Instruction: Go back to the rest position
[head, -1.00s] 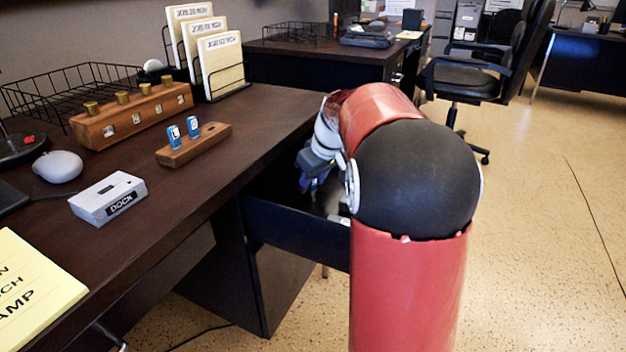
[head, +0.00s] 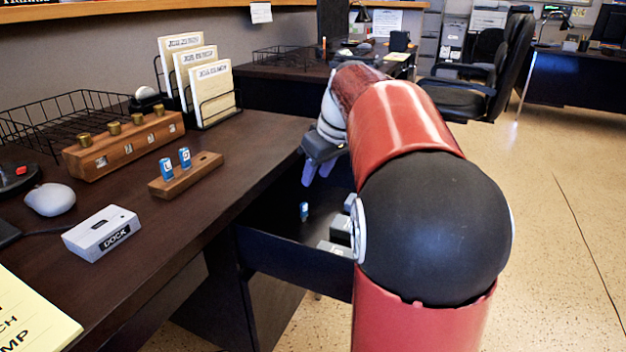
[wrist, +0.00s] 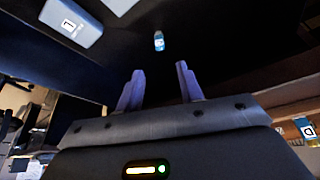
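My gripper (head: 318,172) hangs above the open desk drawer (head: 295,255), beside the desk's right edge. In the wrist view my gripper (wrist: 160,88) has its two purple fingers apart with nothing between them, so it is open. A small blue-and-white piece (head: 304,210) stands in the drawer below the gripper, apart from it; it also shows in the wrist view (wrist: 158,41), beyond the fingertips. Grey boxes (head: 341,229) lie in the drawer, partly hidden by my arm. One grey box with a label shows in the wrist view (wrist: 72,22).
The desk (head: 245,150) holds a wooden block (head: 188,176) with two blue pieces, a wooden rack (head: 125,145) with brass knobs, a DOCK box (head: 102,233), a mouse (head: 50,199), a wire tray (head: 70,118) and a card holder (head: 205,85). Open floor (head: 560,220) lies to the right.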

